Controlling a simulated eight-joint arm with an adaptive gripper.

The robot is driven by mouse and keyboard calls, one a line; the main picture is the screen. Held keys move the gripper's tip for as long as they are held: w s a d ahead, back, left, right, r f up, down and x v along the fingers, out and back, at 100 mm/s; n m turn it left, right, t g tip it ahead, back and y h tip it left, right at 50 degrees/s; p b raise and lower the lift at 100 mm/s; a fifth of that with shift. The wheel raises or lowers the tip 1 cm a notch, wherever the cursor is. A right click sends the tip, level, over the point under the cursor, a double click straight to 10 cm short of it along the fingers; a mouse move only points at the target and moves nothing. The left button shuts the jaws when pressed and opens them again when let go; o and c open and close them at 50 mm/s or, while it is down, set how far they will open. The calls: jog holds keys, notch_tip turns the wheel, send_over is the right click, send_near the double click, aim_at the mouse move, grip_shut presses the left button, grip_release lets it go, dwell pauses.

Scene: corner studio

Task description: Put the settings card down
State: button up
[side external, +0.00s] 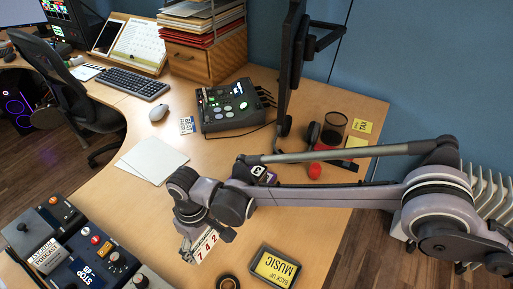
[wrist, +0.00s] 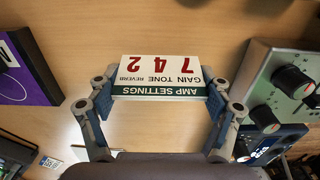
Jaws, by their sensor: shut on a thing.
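The settings card (side external: 206,244) is a small white card with large red digits 7 4 2. In the wrist view the card (wrist: 160,76) also shows a dark green strip reading "AMP SETTINGS". My gripper (wrist: 160,98) is shut on the card, one finger at each of its left and right edges. In the side external view my gripper (side external: 203,236) is over the front part of the wooden desk (side external: 190,205), and the card is partly behind its fingers. I cannot tell how far the card's lower edge is from the desk.
Pedals with knobs (side external: 65,245) stand left of my gripper; a green pedal (wrist: 284,90) shows at the right in the wrist view. A "BACK UP MUSIC" box (side external: 275,267) lies right of my gripper. White papers (side external: 152,160) and a mixer (side external: 232,107) lie farther back. Bare desk surrounds the card.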

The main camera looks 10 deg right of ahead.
aim_at(205, 247)
jog(key=shift+f, duration=1.35)
jog(key=shift+f, duration=0.15)
jog(key=o, duration=0.7)
jog(key=shift+c, duration=0.2)
